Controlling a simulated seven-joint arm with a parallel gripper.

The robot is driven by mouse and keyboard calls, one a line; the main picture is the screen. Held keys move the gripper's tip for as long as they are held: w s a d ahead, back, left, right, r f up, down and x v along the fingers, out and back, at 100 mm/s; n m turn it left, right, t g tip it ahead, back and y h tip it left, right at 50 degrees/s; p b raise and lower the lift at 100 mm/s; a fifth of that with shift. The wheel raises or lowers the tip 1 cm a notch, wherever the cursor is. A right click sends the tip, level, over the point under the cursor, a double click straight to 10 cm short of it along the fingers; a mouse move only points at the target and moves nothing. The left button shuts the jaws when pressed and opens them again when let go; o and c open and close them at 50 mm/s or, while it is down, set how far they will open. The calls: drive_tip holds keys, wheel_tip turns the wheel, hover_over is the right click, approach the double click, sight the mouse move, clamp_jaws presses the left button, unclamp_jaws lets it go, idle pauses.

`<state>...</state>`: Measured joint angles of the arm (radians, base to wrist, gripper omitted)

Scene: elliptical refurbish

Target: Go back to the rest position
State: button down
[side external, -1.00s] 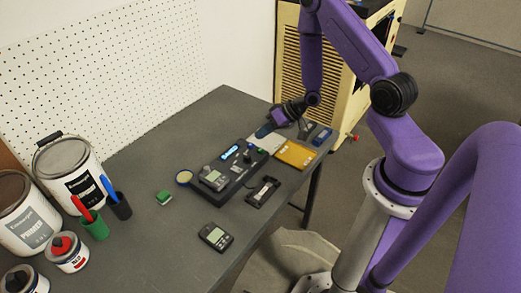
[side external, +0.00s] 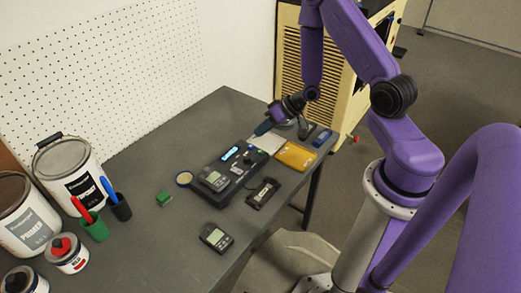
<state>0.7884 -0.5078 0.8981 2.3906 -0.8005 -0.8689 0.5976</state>
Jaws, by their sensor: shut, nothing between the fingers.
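My gripper (side external: 262,128) is at the end of the purple arm, over the far right part of the grey table (side external: 145,165). It is shut and holds nothing. It points down and to the left, near a white sheet (side external: 268,143) and just beyond the black test station (side external: 238,165). Whether its tips touch anything cannot be told at this size.
A grey meter (side external: 215,181) sits on the station and another meter (side external: 216,238) lies at the front edge. A black holder (side external: 263,193), yellow pouch (side external: 296,156) and blue device (side external: 321,137) lie to the right. Paint cans (side external: 70,175) and pen cups (side external: 120,207) stand left.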

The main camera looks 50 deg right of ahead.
drive_tip(key=s+a+r+n+g+h, duration=0.35)
drive_tip(key=s+a+r+n, duration=0.4)
drive_tip(key=a+r, duration=0.4)
drive_tip(key=s+r+n+g, duration=0.1)
drive_tip(key=s+r+n, duration=0.2)
drive_tip(key=s, duration=0.6)
drive_tip(key=s+a+r+n+g+h, duration=0.1)
drive_tip(key=s+r, duration=0.4)
drive_tip(key=s, duration=0.5)
drive_tip(key=shift+a+r+n+g, duration=0.35)
drive_tip(key=shift+n+g, duration=0.4)
drive_tip(key=shift+n, duration=0.5)
